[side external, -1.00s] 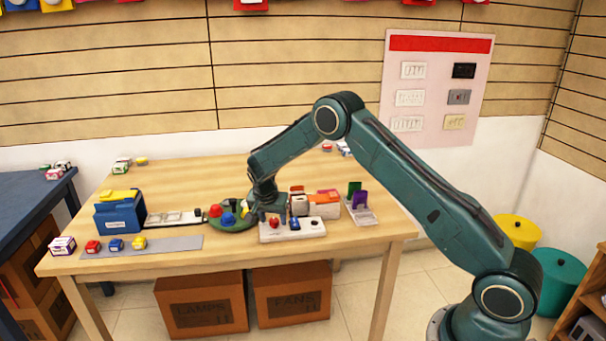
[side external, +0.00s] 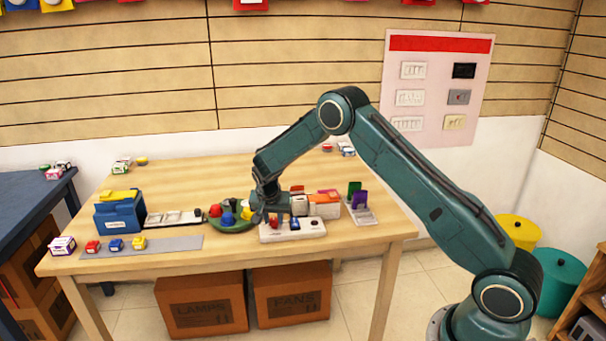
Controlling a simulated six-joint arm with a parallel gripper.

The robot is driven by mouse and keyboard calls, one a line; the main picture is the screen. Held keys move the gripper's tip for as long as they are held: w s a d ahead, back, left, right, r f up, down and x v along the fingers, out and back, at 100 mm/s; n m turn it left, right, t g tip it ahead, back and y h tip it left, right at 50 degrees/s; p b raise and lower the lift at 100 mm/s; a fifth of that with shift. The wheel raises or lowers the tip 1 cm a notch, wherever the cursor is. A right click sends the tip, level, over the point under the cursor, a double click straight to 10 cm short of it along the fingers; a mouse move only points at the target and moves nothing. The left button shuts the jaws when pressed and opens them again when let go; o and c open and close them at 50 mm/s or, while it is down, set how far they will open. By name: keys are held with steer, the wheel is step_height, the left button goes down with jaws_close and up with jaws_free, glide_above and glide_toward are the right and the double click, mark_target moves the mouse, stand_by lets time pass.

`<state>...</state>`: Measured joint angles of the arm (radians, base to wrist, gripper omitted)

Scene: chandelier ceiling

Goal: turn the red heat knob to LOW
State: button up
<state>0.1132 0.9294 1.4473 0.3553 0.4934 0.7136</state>
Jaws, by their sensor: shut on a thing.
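A white panel (side external: 308,232) lies near the front of the wooden table, right of its middle. The red knob (side external: 274,224) stands at its left part, mostly covered by my gripper. A blue knob (side external: 294,223) stands to its right, with a small dark part further right. My gripper (side external: 274,218) points down over the red knob and is shut on it. The fingers are small and partly hidden. Any LOW mark and the knob's pointer are too small to read.
Left of the panel is a green round tray (side external: 232,227) with red, blue and yellow pieces. Behind the panel are an orange-white box (side external: 325,206) and a holder with green and purple cards (side external: 361,208). A blue bin (side external: 119,214) stands left. The table's back is mostly clear.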

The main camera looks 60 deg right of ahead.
steer(key=n, duration=0.2)
steer(key=n+t+y, duration=0.1)
steer(key=n, duration=0.1)
steer(key=shift+s+d, duration=0.15)
steer(key=shift+s+d+n+t+y, duration=0.1)
steer(key=shift+n+t+y, duration=0.4)
steer(key=shift+n, duration=1.2)
steer(key=o, duration=1)
steer(key=shift+r, duration=0.1)
steer(key=v, duration=1.3)
steer(key=shift+r, duration=0.35)
steer(key=shift+d, duration=0.1)
